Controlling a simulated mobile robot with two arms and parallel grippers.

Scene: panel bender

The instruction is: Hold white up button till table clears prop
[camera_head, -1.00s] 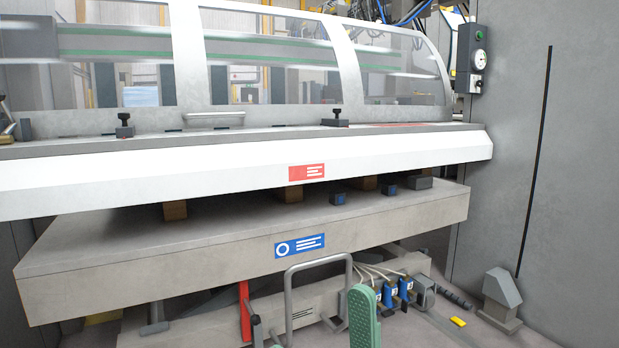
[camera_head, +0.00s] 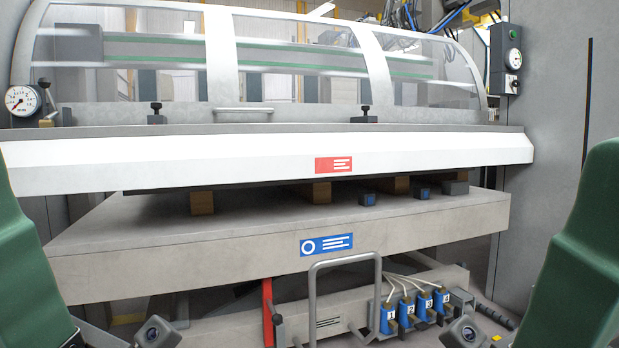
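The grey table (camera_head: 130,268), with a blue sign on its front, lies under the white upper beam (camera_head: 200,165). Wooden blocks (camera_head: 202,203) stand on it in the gap. A red upright bar (camera_head: 268,300), possibly the prop, shows below the table's front edge, partly hidden by a dark lever. My green arm parts fill the left and right edges. Neither gripper's fingertips show.
A bent metal handle (camera_head: 313,290) rises in front of the table. Numbered blue connectors (camera_head: 405,315) with cables sit at lower right. A round gauge (camera_head: 22,100) is at far left. A clear curved guard (camera_head: 300,65) covers the top. A grey wall stands at right.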

